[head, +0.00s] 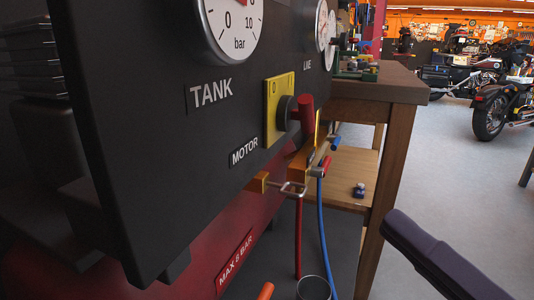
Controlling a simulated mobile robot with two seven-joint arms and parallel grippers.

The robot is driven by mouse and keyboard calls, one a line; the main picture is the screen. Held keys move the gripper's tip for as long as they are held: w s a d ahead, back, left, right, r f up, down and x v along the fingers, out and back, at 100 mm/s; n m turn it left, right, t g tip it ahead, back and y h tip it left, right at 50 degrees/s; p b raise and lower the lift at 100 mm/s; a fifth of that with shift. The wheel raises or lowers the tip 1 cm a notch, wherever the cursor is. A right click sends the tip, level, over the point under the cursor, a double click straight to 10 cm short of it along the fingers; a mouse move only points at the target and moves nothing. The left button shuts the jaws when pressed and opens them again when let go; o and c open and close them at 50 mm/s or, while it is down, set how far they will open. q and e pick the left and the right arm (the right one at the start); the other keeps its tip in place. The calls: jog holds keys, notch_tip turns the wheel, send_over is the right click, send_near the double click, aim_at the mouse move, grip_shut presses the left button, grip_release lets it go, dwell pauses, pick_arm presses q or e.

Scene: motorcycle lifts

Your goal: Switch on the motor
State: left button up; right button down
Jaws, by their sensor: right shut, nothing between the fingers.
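The motor switch is a yellow plate (271,112) marked "0" on a dark panel, above a "MOTOR" label (244,151). A black hub with a red handle (305,114) sticks out from the plate. The red handle stands out to the right of the hub. The hub hides part of the plate, so I cannot read any other mark. My right gripper (393,225) is a dark shape at the lower right, shut and empty. It is well apart from the switch, below and to the right of it. My left gripper is not in view.
A TANK gauge (232,22) sits above the switch. Orange fittings (258,182) with a metal loop, a red hose (298,240) and a blue hose (323,235) stick out below it. A wooden bench (400,85) stands behind. Open floor and motorcycles (490,110) lie right.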

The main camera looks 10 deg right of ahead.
jog(key=shift+w, duration=0.1)
send_near(289, 106)
jog(key=w+a, duration=0.2)
jog(key=w, duration=0.1)
jog(key=shift+w+r, duration=0.6)
